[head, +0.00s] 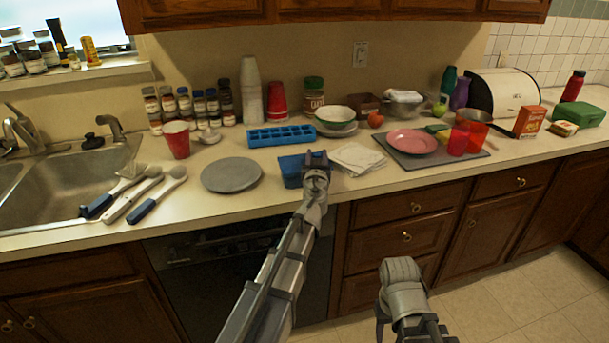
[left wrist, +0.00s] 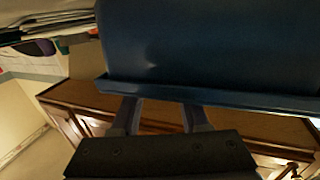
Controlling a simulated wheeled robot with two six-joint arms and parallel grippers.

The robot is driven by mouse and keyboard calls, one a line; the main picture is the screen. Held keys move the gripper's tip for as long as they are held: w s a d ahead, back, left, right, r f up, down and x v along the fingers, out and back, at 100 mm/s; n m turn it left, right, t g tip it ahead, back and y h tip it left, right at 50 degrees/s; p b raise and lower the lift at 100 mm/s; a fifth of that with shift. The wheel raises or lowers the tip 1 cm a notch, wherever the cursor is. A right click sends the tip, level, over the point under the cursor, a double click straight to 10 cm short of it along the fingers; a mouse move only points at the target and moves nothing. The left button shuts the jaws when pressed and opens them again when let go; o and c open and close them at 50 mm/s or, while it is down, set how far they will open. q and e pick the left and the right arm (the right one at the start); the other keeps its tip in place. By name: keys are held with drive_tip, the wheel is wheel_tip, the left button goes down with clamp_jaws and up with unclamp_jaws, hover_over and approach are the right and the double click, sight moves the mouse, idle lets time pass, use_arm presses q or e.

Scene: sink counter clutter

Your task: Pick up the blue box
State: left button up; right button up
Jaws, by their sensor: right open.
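The blue box (head: 290,170) stands on the counter near its front edge, below the blue ice tray. In the left wrist view the box (left wrist: 200,45) fills the upper part, with its straight lip running across. My left gripper (head: 316,158) is at the box's right side and hides part of it. In the left wrist view its fingers (left wrist: 160,112) are apart and reach the lip; their tips are hidden, so I cannot tell whether they grip it. My right gripper (head: 410,325) is low in front of the cabinets, away from the counter objects, open and empty.
A blue ice tray (head: 281,136) lies behind the box, a grey plate (head: 231,175) to its left and a folded white cloth (head: 357,158) to its right. A grey mat (head: 400,160) with a pink plate (head: 411,141) lies further right. A sink (head: 75,180) is at the left.

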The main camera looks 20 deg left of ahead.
use_arm(q)
clamp_jaws()
idle(1.0)
